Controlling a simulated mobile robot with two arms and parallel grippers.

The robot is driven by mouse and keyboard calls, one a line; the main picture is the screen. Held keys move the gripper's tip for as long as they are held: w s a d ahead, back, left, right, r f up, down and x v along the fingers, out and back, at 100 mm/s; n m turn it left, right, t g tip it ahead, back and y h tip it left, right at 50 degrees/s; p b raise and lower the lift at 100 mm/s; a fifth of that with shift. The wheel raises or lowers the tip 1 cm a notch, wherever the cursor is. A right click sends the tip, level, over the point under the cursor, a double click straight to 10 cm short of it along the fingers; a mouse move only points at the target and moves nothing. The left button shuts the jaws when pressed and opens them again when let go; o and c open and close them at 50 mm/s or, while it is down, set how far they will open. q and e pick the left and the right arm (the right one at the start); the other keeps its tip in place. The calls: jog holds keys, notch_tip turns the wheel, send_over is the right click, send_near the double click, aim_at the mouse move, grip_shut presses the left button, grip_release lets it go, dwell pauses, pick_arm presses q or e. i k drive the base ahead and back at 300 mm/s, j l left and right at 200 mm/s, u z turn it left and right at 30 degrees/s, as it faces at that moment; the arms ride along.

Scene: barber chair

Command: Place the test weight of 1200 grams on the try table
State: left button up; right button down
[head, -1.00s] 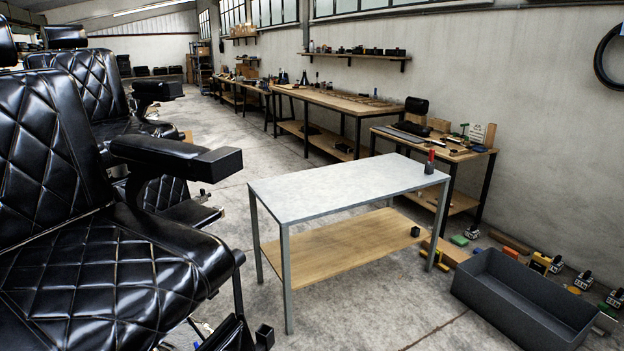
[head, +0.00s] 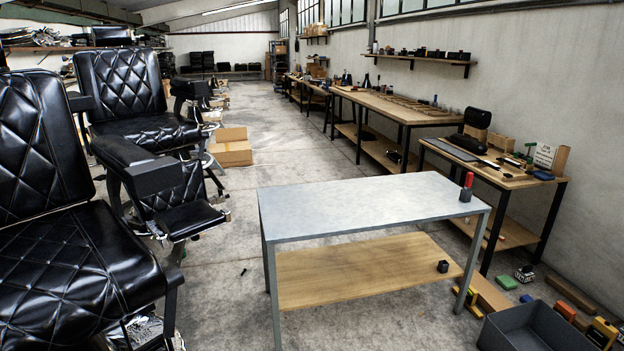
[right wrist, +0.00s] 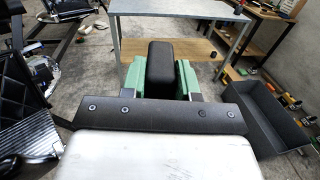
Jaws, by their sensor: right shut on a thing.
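My right gripper (right wrist: 160,72) shows in the right wrist view, with green fingers shut on a black block (right wrist: 174,62) with rounded edges. No marking on the block can be read, so I cannot tell its weight. The grey-topped table (head: 350,205), which looks like the try table, stands in front of me in the head view. It also shows beyond the block in the right wrist view (right wrist: 185,8). A small dark weight with a red top (head: 466,188) stands near its right end. Neither gripper shows in the head view, and my left one is in no view.
A dark grey bin (head: 535,330) and several loose pieces lie on the floor at right. Black barber chairs (head: 80,260) stand at left. Most of the grey tabletop is clear.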

aim_at(361, 202)
jog(key=i+l+u, duration=0.25)
jog(key=l, duration=0.35)
jog(key=i+l+u, duration=0.1)
jog(key=i+l, duration=0.15)
jog(key=i+l+u, duration=0.1)
jog(key=l, duration=0.35)
jog(key=i+l+u, duration=0.15)
jog(key=l, duration=0.2)
jog(key=i+l+u, duration=0.1)
jog(key=l, duration=0.3)
jog(key=i+l, duration=0.3)
jog(key=i+l+u, duration=0.1)
jog(key=i+l, duration=0.25)
jog(key=l, duration=0.2)
jog(key=i+l, duration=0.3)
jog(key=l, duration=0.15)
jog(key=i, duration=0.25)
jog(key=l+u, duration=0.05)
